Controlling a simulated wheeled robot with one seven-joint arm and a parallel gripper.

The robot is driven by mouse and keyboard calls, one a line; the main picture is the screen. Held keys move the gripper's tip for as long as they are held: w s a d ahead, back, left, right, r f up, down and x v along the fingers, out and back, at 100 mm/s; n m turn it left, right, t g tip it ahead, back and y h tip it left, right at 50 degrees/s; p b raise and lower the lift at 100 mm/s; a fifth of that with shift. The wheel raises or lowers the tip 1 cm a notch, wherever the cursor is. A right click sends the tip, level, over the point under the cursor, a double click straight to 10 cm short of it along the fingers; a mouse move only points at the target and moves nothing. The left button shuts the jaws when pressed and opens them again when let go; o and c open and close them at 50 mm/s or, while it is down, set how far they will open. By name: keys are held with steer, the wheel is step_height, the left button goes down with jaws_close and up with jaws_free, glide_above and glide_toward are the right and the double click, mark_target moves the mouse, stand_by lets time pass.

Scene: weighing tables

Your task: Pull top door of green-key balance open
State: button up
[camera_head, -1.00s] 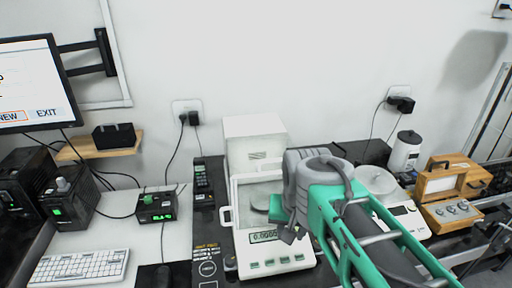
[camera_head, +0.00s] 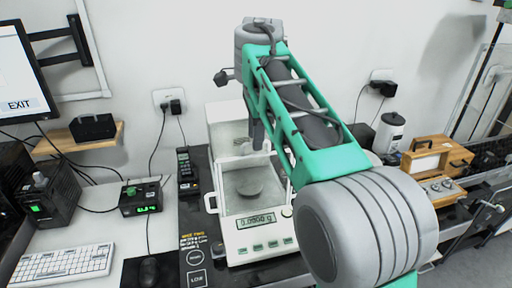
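The white balance with green keys (camera_head: 277,229) stands on the dark bench, its display reading near zero. Its glass-sided weighing chamber holds a round grey pan (camera_head: 250,187), and a white handle sits at the chamber's left side. The chamber's top (camera_head: 238,162) is partly in view; its right part is behind my arm, and I cannot tell how far the top door is open. My gripper (camera_head: 255,136) points down at the back of the chamber top, partly hidden by my arm. Its fingers are small and dark; I cannot tell their opening or whether they touch the door.
A black handset (camera_head: 187,170) and a small box with a green display (camera_head: 140,197) are left of the balance. A keyboard (camera_head: 60,263) and a mouse lie front left.

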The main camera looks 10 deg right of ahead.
steer(key=shift+f, duration=0.1)
steer(key=shift+c, duration=0.3)
jaws_close()
stand_by(1.1)
